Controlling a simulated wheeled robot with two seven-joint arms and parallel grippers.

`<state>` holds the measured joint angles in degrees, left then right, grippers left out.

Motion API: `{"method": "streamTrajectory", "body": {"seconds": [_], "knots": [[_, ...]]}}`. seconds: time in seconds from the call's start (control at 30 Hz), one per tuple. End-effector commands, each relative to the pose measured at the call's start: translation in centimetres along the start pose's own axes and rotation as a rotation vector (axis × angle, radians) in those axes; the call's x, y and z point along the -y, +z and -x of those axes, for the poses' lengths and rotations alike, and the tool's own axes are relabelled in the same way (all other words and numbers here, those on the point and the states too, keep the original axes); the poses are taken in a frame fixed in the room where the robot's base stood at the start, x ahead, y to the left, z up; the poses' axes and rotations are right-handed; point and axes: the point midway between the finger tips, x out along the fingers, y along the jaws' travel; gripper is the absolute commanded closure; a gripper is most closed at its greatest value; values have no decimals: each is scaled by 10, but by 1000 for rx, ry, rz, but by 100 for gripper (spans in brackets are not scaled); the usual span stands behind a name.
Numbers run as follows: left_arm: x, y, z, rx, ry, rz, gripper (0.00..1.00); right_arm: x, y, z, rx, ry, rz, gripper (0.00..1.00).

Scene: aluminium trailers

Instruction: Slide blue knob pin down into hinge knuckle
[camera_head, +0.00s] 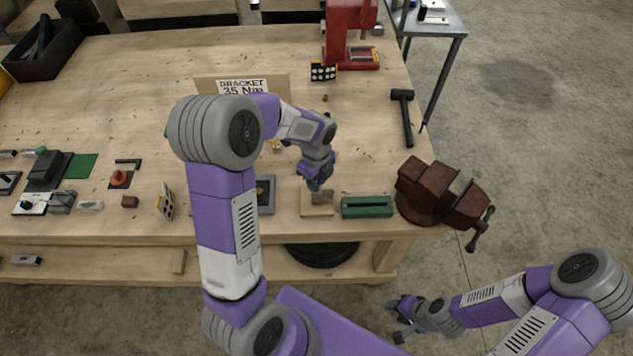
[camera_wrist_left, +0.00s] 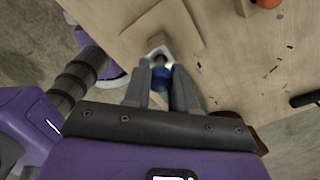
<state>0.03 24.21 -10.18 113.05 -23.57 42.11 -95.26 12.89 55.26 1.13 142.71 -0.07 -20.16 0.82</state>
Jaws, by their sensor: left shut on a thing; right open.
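My left gripper (camera_head: 316,184) is shut on the blue knob pin (camera_wrist_left: 161,76), whose blue knob sits between the two fingers in the left wrist view. In the head view the gripper points down over a small wooden base plate (camera_head: 309,209). A grey metal hinge knuckle (camera_head: 322,197) stands on that plate, right below the fingers. In the left wrist view a bright metal part (camera_wrist_left: 158,53) lies just beyond the knob. I cannot tell how deep the pin sits in the knuckle. My right gripper (camera_head: 403,322) is open and empty, off the table's front edge.
A green block (camera_head: 367,207) and a red-brown vise (camera_head: 440,192) stand right of the plate. A grey square plate (camera_head: 265,194) lies to its left. A bracket sign (camera_head: 242,87) stands behind my left arm. A black hammer (camera_head: 403,117) and a red press (camera_head: 350,35) are farther back.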

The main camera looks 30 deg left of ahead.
Motion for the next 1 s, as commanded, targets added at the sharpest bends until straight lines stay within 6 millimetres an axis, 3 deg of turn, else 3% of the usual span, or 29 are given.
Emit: {"method": "streamTrajectory", "body": {"seconds": [0.1, 0.47, 0.5, 0.67, 1.0], "knots": [[0, 0, -10, 0, 0, 0, 100, 0, 0, -1, 0, 0, 0, 56], [0, 0, -14, 0, -1, 1, 100, -1, 0, -4, 0, 0, 0, 56], [0, 0, -15, 0, -1, 1, 73, -2, 0, -4, 0, 0, 0, 56], [0, 0, -14, 0, -1, 1, 49, -1, 0, -3, 0, 0, 0, 56], [0, 0, -10, 1, -2, 0, 49, 0, 0, -1, 0, 0, 0, 56]]}}
